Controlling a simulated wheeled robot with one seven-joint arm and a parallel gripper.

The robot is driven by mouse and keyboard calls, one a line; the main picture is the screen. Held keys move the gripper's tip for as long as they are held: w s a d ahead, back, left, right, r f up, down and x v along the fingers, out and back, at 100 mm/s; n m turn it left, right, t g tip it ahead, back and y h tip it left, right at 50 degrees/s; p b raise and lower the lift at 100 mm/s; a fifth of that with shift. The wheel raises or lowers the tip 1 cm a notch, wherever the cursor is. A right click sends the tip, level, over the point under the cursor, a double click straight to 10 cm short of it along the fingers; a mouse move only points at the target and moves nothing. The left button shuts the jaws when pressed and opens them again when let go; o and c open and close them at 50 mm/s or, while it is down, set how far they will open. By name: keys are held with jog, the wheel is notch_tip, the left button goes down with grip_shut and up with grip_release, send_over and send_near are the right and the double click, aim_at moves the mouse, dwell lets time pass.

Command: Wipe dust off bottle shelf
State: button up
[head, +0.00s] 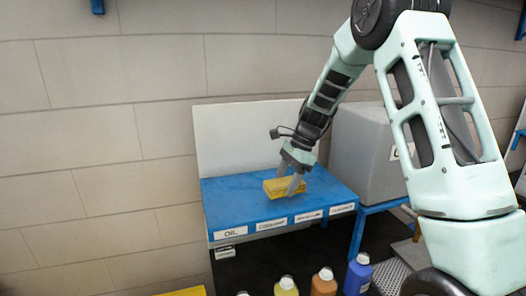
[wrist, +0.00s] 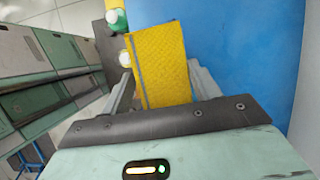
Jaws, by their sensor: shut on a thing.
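A yellow sponge or folded cloth (head: 282,187) is between the fingers of my gripper (head: 292,182), at the blue bottle shelf (head: 235,200). In the wrist view the yellow sponge (wrist: 160,60) has a grey stripe, and the fingers of my gripper (wrist: 155,85) are shut on its two sides. The sponge is low over the shelf top; I cannot tell whether it touches. The shelf top also fills the right of the wrist view (wrist: 250,50). I cannot make out any dust. The shelf's front edge has labels, including OIL (head: 230,233).
Bottles stand below in front of the shelf: yellow (head: 286,287), orange (head: 323,284) and blue (head: 357,274), with another white cap (head: 242,294). A white panel (head: 240,140) rises behind the shelf. A grey box (head: 365,155) stands to its right. The shelf top holds no bottles.

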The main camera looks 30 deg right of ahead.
jog(key=shift+r+p, duration=1.2)
jog(key=shift+r, duration=0.55)
